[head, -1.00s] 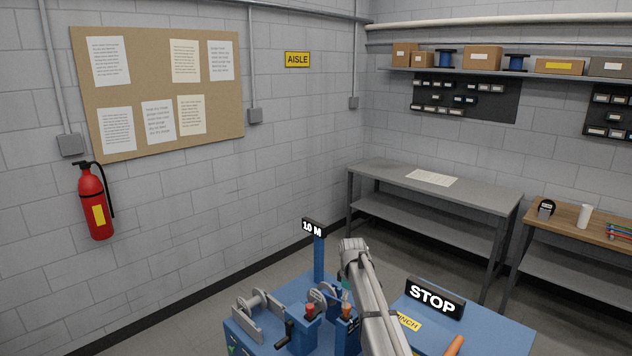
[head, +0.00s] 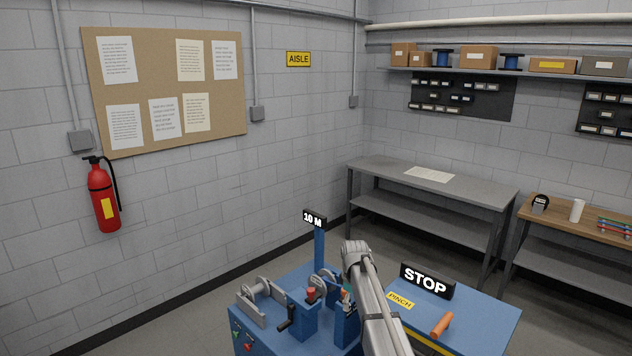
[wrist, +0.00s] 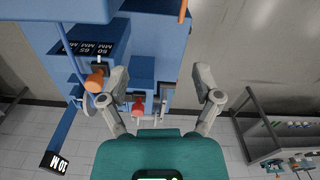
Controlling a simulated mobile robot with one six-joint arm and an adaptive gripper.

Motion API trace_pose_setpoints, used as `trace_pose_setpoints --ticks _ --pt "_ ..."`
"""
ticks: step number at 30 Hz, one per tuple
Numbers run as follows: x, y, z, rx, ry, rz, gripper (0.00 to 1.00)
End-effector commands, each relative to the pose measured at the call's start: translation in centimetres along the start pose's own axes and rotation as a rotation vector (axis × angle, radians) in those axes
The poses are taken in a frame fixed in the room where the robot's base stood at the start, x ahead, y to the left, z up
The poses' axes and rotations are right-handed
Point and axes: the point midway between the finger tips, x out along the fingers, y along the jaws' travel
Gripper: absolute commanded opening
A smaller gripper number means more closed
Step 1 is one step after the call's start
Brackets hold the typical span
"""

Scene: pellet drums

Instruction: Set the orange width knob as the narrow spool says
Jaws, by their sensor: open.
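The orange width knob (wrist: 95,80) appears in the wrist view at left, beside dark labels (wrist: 88,48) marked in MM whose numbers I cannot read surely. A second red-orange knob (wrist: 138,108) is lower, partly between my fingers. My gripper (wrist: 160,82) is open and empty, its left finger just right of the width knob, with no clear contact. In the head view my arm covers part of the blue machine (head: 275,335) and hides the gripper. Blue spools stand on the wall shelf, one left (head: 443,57), one right (head: 512,62); I cannot tell which is narrow or read any marking.
A 10 M sign (head: 314,218) stands on a blue post behind the machine. To the right are a STOP sign (head: 427,280), a PINCH label (head: 400,300) and an orange handle (head: 441,324). A grey bench (head: 470,185) stands at the back wall.

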Motion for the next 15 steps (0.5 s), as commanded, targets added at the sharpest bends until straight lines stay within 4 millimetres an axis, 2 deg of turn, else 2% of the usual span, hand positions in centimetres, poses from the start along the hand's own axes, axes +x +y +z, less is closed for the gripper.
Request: trace_pose_setpoints --ticks 8,15 --pt "1.7 -2.0 2.4 0.086 0.0 0.0 0.82" --pt "4.1 -4.9 5.8 0.217 0.0 0.0 0.82"
